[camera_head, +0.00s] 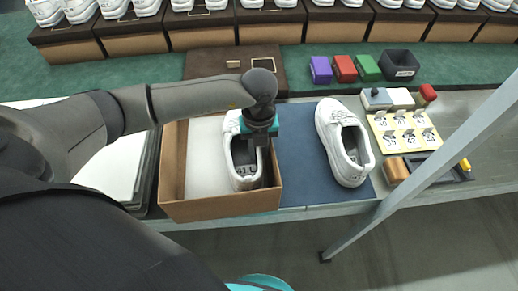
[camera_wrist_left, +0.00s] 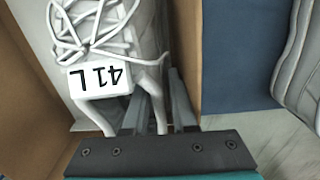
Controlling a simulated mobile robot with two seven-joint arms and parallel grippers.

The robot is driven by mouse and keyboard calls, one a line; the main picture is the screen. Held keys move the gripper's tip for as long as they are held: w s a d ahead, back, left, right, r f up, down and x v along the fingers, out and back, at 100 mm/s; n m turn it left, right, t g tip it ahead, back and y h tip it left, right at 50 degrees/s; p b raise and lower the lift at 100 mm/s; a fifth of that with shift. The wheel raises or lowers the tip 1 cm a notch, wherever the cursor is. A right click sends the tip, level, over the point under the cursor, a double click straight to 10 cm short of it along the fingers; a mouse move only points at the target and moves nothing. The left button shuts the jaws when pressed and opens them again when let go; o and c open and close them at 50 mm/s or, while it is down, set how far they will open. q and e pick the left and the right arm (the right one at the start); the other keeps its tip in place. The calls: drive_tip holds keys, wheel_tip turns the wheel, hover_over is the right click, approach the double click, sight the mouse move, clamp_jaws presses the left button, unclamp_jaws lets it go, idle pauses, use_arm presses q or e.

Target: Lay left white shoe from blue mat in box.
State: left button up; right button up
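The left white shoe (camera_head: 243,172), labelled 41 L, is inside the open brown cardboard box (camera_head: 222,208), along its right side, toe toward the back. Its label and laces show close up in the left wrist view (camera_wrist_left: 98,78). My left gripper (camera_head: 262,140) reaches down at the shoe's right side. Its fingers (camera_wrist_left: 165,105) are close together around the shoe's side wall, one inside the opening and one beside the box wall. Another white shoe (camera_head: 345,145) lies on the blue mat (camera_head: 300,170), right of the box. My right gripper is not in view.
A yellow card tray (camera_head: 405,130), a grey box with a red knob (camera_head: 376,98) and a brown block (camera_head: 396,170) stand right of the mat. Purple, red and green blocks (camera_head: 343,69) are behind. A grey post (camera_head: 440,160) crosses the front right. Shoe boxes line the back.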

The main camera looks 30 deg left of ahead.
use_arm(q)
drive_tip(key=shift+o, duration=1)
drive_tip(key=shift+d, duration=0.1)
wheel_tip(320, 180, up, 15)
drive_tip(key=p, duration=0.2)
drive_tip(key=shift+p, duration=0.3)
drive_tip(key=shift+r, duration=0.1)
